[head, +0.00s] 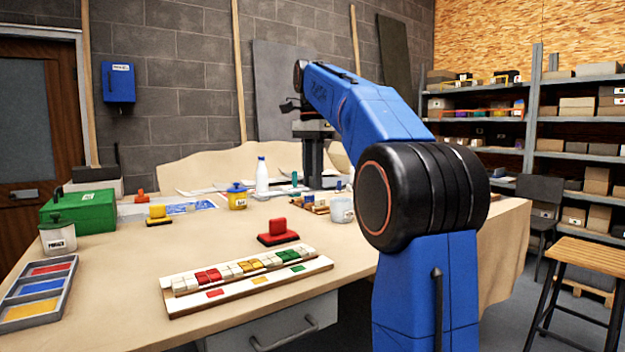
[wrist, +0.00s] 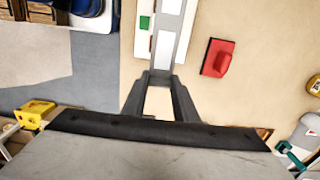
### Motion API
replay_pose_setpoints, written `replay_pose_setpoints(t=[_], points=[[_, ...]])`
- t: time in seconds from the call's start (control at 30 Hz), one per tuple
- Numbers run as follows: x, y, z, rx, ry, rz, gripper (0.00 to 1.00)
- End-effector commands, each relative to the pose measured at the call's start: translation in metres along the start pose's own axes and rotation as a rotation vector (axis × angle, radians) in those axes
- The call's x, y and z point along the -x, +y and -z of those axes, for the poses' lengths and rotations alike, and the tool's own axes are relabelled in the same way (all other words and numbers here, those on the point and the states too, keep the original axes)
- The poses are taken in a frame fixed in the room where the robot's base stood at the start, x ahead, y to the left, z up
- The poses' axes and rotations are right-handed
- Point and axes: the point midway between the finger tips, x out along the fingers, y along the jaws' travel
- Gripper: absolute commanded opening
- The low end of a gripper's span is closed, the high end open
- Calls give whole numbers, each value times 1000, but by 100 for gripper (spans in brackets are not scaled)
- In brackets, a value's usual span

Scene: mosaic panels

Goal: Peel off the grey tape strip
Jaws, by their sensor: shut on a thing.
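In the head view the mosaic panel (head: 240,283) lies near the table's front. It has white, red, yellow and green tiles and a pale band with coloured patches. My gripper (head: 313,180) points down farther back and to the right of it. In the wrist view my gripper (wrist: 159,77) is shut on the grey tape strip (wrist: 164,55), which runs away from the fingertips to the top edge. The panel (wrist: 144,40) shows partly behind it with a green patch. Whether the strip's far end touches the panel I cannot tell. No strip is clear in the head view.
A red-handled float (head: 280,232) stands just behind the panel. A tray of coloured compartments (head: 38,290), a green case (head: 78,211), a white bottle (head: 262,178) and a mug (head: 342,209) are also on the table. Bare tabletop lies left of the panel.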

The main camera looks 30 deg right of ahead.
Motion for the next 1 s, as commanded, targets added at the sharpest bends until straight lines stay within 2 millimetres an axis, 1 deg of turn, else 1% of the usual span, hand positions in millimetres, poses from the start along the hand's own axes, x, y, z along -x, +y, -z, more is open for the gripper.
replay_pose_setpoints(t=[1.0], points=[[25, 0, 0, 0, 0, 0, 6]])
